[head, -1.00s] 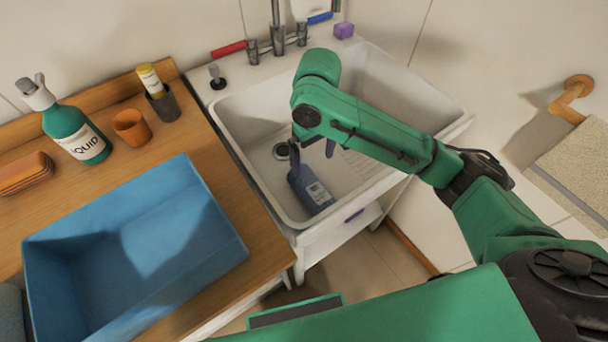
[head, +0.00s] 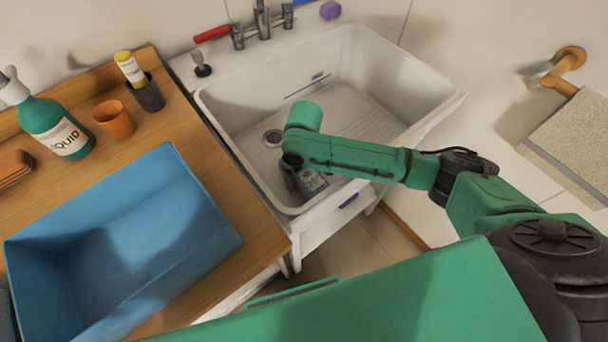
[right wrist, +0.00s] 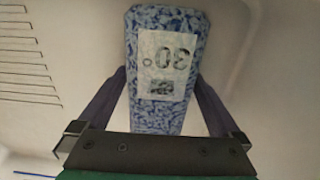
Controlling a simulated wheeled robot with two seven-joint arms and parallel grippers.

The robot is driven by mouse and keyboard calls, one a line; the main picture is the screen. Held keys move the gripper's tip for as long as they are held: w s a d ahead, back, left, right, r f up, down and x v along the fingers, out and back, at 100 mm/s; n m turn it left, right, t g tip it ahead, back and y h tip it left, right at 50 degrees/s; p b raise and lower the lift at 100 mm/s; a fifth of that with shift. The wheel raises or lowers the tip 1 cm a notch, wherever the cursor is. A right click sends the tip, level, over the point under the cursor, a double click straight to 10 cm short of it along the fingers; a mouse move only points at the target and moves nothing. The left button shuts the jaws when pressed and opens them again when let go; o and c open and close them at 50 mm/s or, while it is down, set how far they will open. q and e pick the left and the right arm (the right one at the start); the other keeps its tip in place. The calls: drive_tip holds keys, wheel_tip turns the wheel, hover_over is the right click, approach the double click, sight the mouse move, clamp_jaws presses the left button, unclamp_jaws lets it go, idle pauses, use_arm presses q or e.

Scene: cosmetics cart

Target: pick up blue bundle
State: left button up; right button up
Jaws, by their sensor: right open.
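The blue bundle (head: 314,186) lies in the white sink (head: 222,150), partly hidden by my right arm in the head view. In the right wrist view the bundle (right wrist: 165,112) has a mottled blue and white surface and a pale label reading 30°. My right gripper (right wrist: 164,80) is open, with one dark finger on each side of the bundle. I cannot tell whether the fingers touch it. In the head view this gripper (head: 291,170) is mostly hidden under my wrist. My left gripper is not in view.
A blue bin (head: 205,240) stands on the wooden counter (head: 200,145) at the left. A green liquid bottle (head: 50,128), an orange cup (head: 114,120) and a dark holder (head: 149,95) stand behind it. The tap (head: 262,22) is at the sink's back. The sink's right part is clear.

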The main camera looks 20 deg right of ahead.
sight(304, 170)
drive_tip(key=c, duration=1.5)
drive_tip(key=shift+o, duration=0.2)
drive_tip(key=shift+r, duration=0.1)
wheel_tip(304, 170, up, 20)
drive_tip(key=p, duration=0.2)
